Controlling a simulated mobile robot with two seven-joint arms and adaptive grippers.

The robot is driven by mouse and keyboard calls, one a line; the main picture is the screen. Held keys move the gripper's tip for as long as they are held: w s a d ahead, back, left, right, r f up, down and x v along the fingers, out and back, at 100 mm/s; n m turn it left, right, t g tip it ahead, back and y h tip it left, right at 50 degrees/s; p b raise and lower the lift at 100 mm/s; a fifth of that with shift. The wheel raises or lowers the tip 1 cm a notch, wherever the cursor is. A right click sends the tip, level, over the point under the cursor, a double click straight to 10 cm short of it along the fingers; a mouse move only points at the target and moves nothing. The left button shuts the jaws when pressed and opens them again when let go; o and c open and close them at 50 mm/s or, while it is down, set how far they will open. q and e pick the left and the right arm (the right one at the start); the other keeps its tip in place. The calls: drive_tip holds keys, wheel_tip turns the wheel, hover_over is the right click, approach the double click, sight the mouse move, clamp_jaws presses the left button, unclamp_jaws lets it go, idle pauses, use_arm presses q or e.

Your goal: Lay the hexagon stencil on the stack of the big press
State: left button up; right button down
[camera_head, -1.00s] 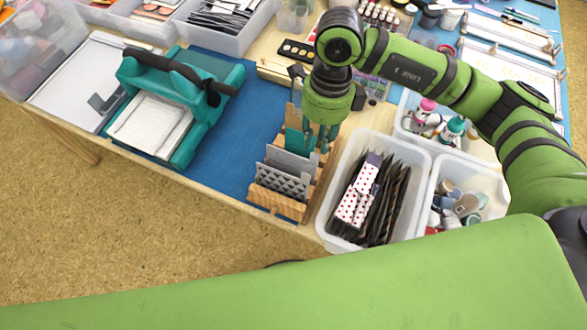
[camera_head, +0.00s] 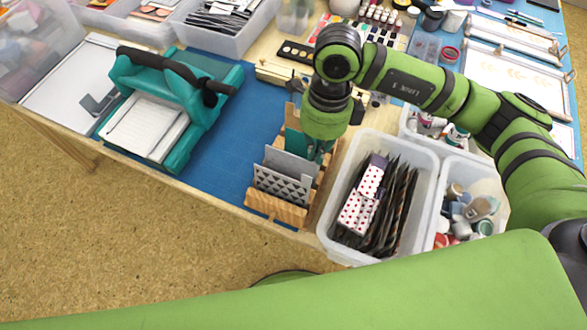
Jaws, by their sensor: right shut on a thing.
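The big press (camera_head: 197,112) is teal with a dark handle and stands at the left of the table. A pale flat stack (camera_head: 147,128) lies on its bed. A wooden rack (camera_head: 277,208) holds several upright plates, among them a grey one with a cut-out pattern (camera_head: 281,186), a plain grey one (camera_head: 291,163) and a teal one (camera_head: 293,139). My right gripper (camera_head: 318,157) points down at the rack's right side and is shut on a plate there. The held plate is mostly hidden, so its cut-out shape cannot be told. My left gripper is out of view.
A clear bin (camera_head: 327,237) of dark sleeves stands right of the rack. A bin of small jars (camera_head: 465,212) is beyond it. The blue mat (camera_head: 235,155) is bare between press and rack. A white board (camera_head: 62,80) lies left of the press.

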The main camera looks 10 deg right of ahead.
wheel_tip(320, 180, up, 7)
drive_tip(key=w+p, duration=0.1)
drive_tip(key=p, duration=0.2)
drive_tip(key=shift+d+r+p, duration=0.2)
drive_tip(key=shift+d+p, duration=0.1)
drive_tip(key=shift+d, duration=0.05)
idle(0.4)
